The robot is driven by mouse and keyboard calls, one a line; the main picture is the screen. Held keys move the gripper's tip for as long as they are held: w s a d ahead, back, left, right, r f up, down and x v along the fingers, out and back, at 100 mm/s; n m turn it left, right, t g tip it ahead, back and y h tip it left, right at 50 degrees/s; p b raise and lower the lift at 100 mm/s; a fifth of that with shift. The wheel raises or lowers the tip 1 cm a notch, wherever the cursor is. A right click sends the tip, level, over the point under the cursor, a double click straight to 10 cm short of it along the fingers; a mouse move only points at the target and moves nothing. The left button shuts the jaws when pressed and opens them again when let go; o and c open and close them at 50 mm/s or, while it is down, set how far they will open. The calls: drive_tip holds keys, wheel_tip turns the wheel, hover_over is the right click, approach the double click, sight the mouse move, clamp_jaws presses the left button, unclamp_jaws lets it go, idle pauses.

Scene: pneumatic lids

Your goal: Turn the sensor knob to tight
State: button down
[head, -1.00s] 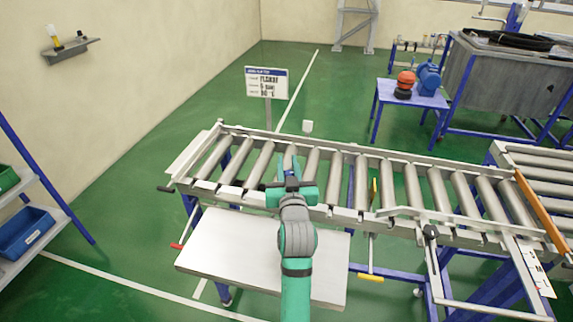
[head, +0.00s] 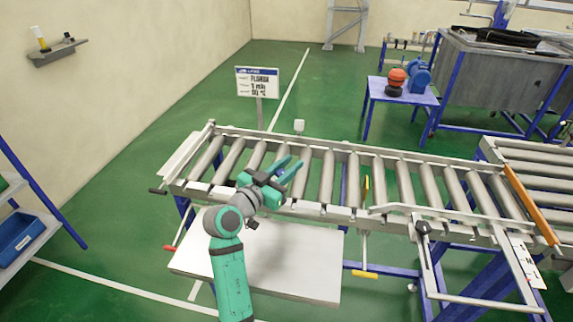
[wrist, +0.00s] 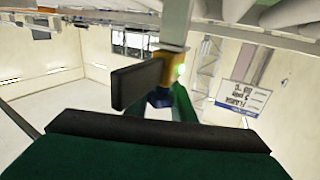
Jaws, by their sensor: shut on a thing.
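My gripper (head: 288,170) is over the near half of the roller conveyor (head: 386,156), pointing up and to the right, its teal fingers close together. In the wrist view, a flat dark knob-like bar (wrist: 137,86) stands beside a yellow sensor body (wrist: 178,72) with a lit green spot, below a metal post. My gripper appears shut on this sensor knob, but the exact contact is hard to make out behind the large teal and black finger in front. In the head view the fingers and wrist hide the knob. Its turn position cannot be read.
A white plate (head: 305,265) lies below the conveyor's near side. A yellow-handled lever (head: 365,272) hangs under the rails. Open green floor lies behind.

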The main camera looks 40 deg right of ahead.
drive_tip(key=shift+s+a+f+m+g+y, duration=0.15)
drive_tip(key=shift+s+m+g+y, duration=0.6)
drive_tip(key=shift+m+g, duration=1.7)
drive_tip(key=shift+s+a+r+m+g+y, duration=0.15)
drive_tip(key=shift+s+m+g+y, duration=0.75)
drive_tip(key=shift+g, duration=2.4)
drive_tip(key=shift+s+a+f+m+g+y, duration=0.2)
drive_tip(key=shift+m+g+y, duration=0.65)
drive_tip(key=shift+m+g, duration=1.9)
drive_tip(key=shift+s, duration=0.1)
drive_tip(key=c, duration=1.5)
unclamp_jaws()
drive_tip(key=shift+r, duration=0.1)
drive_tip(key=v, duration=1.1)
drive_tip(key=shift+d, duration=0.1)
